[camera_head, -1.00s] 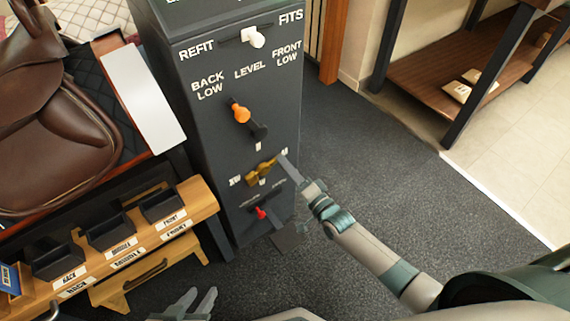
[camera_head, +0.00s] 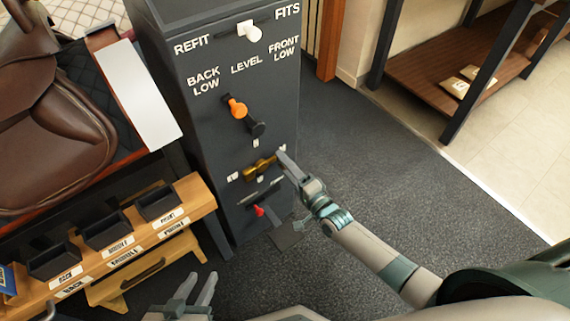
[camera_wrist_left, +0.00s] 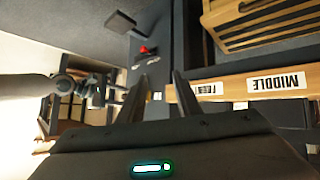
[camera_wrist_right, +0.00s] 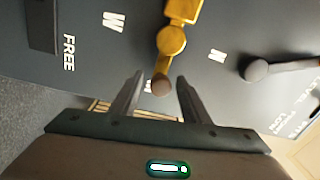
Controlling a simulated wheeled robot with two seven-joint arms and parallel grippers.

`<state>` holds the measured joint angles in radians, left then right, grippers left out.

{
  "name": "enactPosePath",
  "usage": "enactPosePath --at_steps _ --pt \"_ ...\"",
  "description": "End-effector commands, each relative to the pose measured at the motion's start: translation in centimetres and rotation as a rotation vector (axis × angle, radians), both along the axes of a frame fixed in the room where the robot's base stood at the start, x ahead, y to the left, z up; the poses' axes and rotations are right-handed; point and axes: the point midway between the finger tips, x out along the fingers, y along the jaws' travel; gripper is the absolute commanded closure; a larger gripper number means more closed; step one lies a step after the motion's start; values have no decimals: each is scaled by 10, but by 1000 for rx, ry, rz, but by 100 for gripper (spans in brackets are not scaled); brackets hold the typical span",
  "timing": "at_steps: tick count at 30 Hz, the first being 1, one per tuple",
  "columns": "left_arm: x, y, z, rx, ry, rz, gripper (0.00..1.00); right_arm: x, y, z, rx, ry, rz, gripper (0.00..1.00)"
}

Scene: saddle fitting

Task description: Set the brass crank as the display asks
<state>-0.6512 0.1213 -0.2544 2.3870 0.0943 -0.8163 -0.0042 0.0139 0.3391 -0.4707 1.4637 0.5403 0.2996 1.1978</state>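The brass crank (camera_head: 258,168) is on the dark cabinet front (camera_head: 220,130), among small white letters. It also shows large in the right wrist view (camera_wrist_right: 172,42), its brown knob end (camera_wrist_right: 161,86) partly covering a white letter. My right gripper (camera_wrist_right: 160,92) is open, with its fingers either side of that knob end and gaps visible on both sides. In the head view my right gripper (camera_head: 286,162) is at the crank's right end. My left gripper (camera_head: 203,291) is open and empty low in front; its fingers show in the left wrist view (camera_wrist_left: 161,88). No display text is readable.
A wooden rack (camera_head: 190,205) with black bins and a brown saddle (camera_head: 50,130) stand left. Floor right of the cabinet is clear.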

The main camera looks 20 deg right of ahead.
Motion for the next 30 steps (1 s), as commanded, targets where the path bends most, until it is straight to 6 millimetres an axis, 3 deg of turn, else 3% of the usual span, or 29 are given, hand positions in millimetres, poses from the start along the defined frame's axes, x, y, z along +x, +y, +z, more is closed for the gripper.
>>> enactPosePath --at_steps 14,20,30 --pt "-1 1 0 2 9 -1 69 -9 -3 -1 -1 2 1 58" --pt "-6 3 -5 11 48 -1 69 -33 -11 -3 -1 3 1 58" --pt "-19 8 -15 27 134 -1 69 -96 -34 -6 -1 3 1 58"
